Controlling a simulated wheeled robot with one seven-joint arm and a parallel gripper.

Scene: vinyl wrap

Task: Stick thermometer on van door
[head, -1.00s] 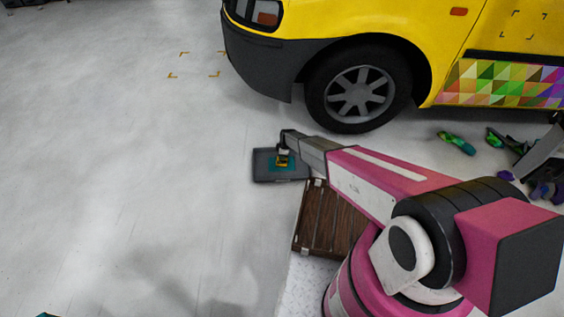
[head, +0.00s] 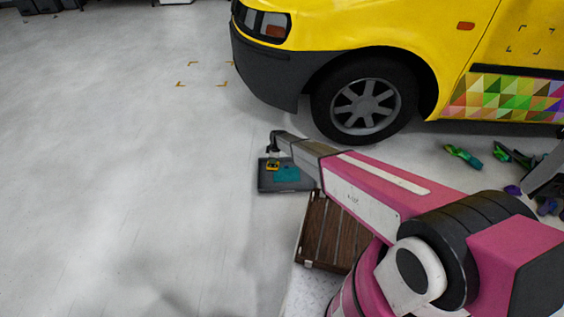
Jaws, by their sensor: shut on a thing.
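The thermometer (head: 272,165) is a small yellow and dark piece at the end of my arm. My gripper (head: 272,155) is shut on it, over the upper left part of a dark tray with a teal patch. The fingers are too small to see clearly, and I cannot tell the exact height above the tray. The yellow van stands at the upper right. Its door (head: 518,62) shows at the right edge, with dark corner marks (head: 530,38) on the yellow panel above a band of coloured triangles.
The dark tray (head: 265,186) lies beside a brown slatted wooden box (head: 325,232). The van's front wheel (head: 365,105) and dark bumper (head: 262,75) are beyond my arm. Green scraps (head: 463,156) lie on the floor at right.

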